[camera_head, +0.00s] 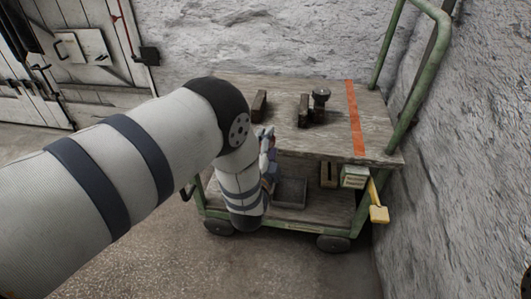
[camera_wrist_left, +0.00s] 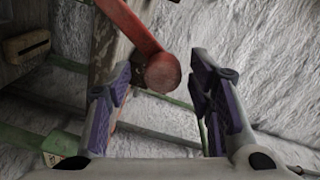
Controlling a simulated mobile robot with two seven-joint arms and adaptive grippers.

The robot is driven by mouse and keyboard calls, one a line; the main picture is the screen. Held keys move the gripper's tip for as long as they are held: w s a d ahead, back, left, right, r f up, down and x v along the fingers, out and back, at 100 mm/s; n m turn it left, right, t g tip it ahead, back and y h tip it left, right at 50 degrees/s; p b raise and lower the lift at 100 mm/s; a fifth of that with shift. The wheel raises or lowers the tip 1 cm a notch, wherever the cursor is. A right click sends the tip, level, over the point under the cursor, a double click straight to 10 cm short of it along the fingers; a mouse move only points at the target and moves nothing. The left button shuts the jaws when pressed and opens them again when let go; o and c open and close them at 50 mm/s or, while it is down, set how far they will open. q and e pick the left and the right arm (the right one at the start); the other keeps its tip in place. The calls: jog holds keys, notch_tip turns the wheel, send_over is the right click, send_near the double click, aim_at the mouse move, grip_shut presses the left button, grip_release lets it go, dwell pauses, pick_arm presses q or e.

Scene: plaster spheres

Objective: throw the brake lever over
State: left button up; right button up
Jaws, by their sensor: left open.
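A red lever (camera_wrist_left: 128,22) with a round red knob (camera_wrist_left: 162,73) shows in the left wrist view. My left gripper (camera_wrist_left: 158,85) is open, with one purple-padded finger on each side of the knob and gaps showing on both sides. In the head view my left gripper (camera_head: 268,158) is at the cart's front edge, mostly behind my arm, which hides most of the red lever. A yellow handle (camera_head: 378,205) hangs at the cart's right front corner. No label tells which lever is the brake. My right gripper is not in view.
The green-framed cart (camera_head: 230,87) has a wooden top with blocks (camera_head: 304,108), a dark knob (camera_head: 321,94) and an orange stripe (camera_head: 355,118). A grey tray (camera_head: 291,191) sits on its lower shelf. Rough walls stand behind and right. Floor at the front is clear.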

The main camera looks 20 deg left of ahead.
pick_arm(q)
jog(key=v, duration=1)
jog(key=shift+s, duration=0.2)
